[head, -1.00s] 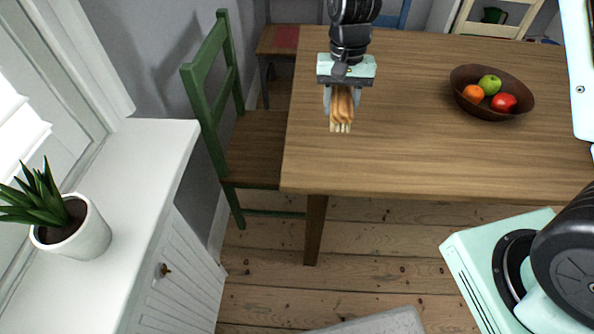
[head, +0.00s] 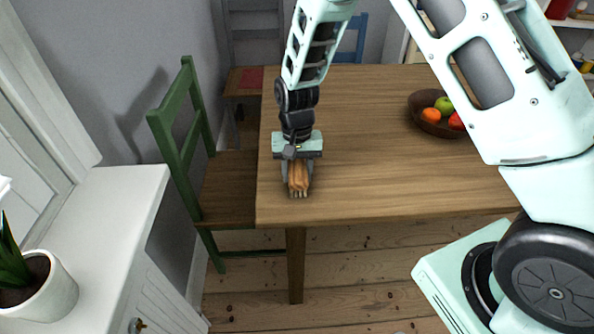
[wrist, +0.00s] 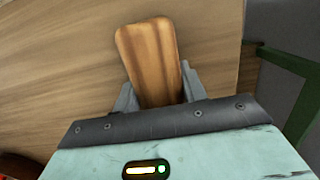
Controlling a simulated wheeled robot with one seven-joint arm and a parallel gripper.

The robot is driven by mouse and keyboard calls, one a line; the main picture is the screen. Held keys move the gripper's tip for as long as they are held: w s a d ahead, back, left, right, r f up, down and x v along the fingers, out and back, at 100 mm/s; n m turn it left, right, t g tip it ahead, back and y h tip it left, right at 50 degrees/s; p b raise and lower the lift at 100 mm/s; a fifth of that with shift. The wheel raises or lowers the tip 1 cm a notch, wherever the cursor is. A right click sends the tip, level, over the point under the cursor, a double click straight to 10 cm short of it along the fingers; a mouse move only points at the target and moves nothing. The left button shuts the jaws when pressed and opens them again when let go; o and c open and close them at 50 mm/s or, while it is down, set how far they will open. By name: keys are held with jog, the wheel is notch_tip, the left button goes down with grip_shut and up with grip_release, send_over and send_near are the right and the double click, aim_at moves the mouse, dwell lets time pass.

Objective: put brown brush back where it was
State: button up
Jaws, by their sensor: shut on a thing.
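My gripper (head: 298,182) is shut on the brown brush (head: 298,174), with a finger on each side of its wooden body. In the head view the pale bristles point down toward the front left part of the wooden table (head: 390,185). I cannot tell whether the bristles touch the tabletop. In the wrist view the brush (wrist: 150,58) shows as a brown wooden back between the fingers (wrist: 155,92), tilted slightly, and its bristles are hidden.
A wooden bowl (head: 424,127) with fruit stands on the table to the right, partly behind my arm. A green chair (head: 180,160) is at the table's left side. A white cabinet (head: 100,215) with a potted plant (head: 40,300) is at the left. The tabletop around the brush is clear.

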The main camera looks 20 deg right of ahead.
jog(key=shift+f, duration=0.1)
jog(key=o, duration=0.9)
jog(key=shift+o, duration=0.2)
